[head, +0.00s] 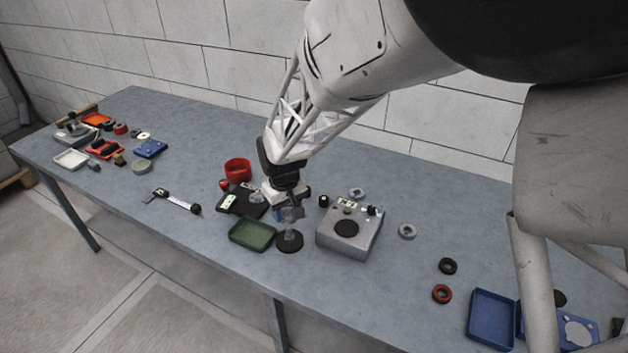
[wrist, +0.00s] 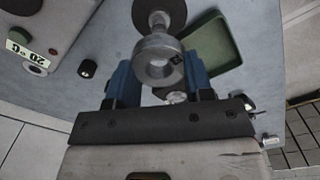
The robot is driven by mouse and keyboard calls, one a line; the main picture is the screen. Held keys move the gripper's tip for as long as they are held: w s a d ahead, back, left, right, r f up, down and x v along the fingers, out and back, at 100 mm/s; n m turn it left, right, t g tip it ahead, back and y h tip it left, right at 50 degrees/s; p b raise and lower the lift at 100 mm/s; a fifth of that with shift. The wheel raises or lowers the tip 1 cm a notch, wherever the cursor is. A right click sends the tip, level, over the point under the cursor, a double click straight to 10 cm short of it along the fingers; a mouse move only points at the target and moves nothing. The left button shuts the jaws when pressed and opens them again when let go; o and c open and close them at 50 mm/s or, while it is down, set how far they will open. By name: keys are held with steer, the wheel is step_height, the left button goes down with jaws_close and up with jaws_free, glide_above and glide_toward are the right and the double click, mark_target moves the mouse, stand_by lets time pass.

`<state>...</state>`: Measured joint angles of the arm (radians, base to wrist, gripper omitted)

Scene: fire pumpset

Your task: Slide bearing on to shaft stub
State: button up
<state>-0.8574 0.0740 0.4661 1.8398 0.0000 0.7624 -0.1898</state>
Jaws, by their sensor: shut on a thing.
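My gripper (head: 290,203) points down over the front middle of the table. In the wrist view, its two blue fingers (wrist: 159,66) are shut on a grey ring-shaped bearing (wrist: 151,72). The bearing also shows small below the gripper in the head view (head: 291,214). The shaft stub is a grey post on a dark round base (head: 289,242), upright on the table beneath the bearing. Its base also shows beyond the bearing in the wrist view (wrist: 147,13). I cannot tell whether the bearing touches the stub or sits above it.
A green tray (head: 253,235) stands close left of the stub. A red cup (head: 238,169) is behind. Loose rings, including a grey one (head: 407,231), lie right.

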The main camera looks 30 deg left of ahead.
steer(key=shift+f, duration=1.3)
steer(key=shift+f, duration=1.3)
stand_by(0.6)
steer(key=o, duration=1.1)
steer(key=shift+r, duration=3.9)
